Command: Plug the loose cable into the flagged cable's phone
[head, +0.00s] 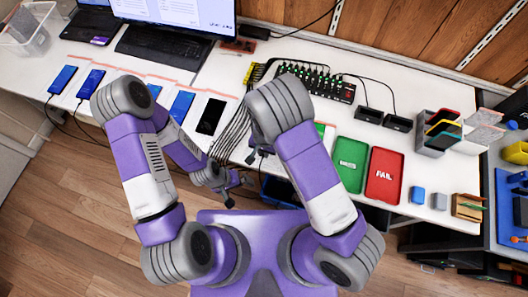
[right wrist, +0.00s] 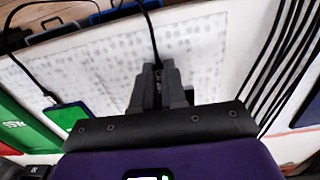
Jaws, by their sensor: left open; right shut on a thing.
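My right gripper (right wrist: 160,88) is shut on a black cable (right wrist: 150,32), which rises from between its fingers over a pale dotted mat (right wrist: 105,62). The cable's plug is hidden by the fingers. In the head view my right forearm and gripper are mostly hidden behind the arm. My left gripper (head: 228,192) is open and empty, low near the table's front edge. A phone with a green screen and blue edge (right wrist: 66,117) lies left of the gripper in the right wrist view, with a cable at its end. A dark-screened phone (head: 211,116) lies left of the cable bundle (head: 233,132). I cannot make out a flag.
Several blue-screened phones (head: 181,106) lie along the left table. A hub with green lights (head: 315,84) stands at the back. Green (head: 350,163) and red (head: 384,175) trays lie at right, near a blue block (head: 418,195). Several cables (right wrist: 285,62) run close at right of my right gripper.

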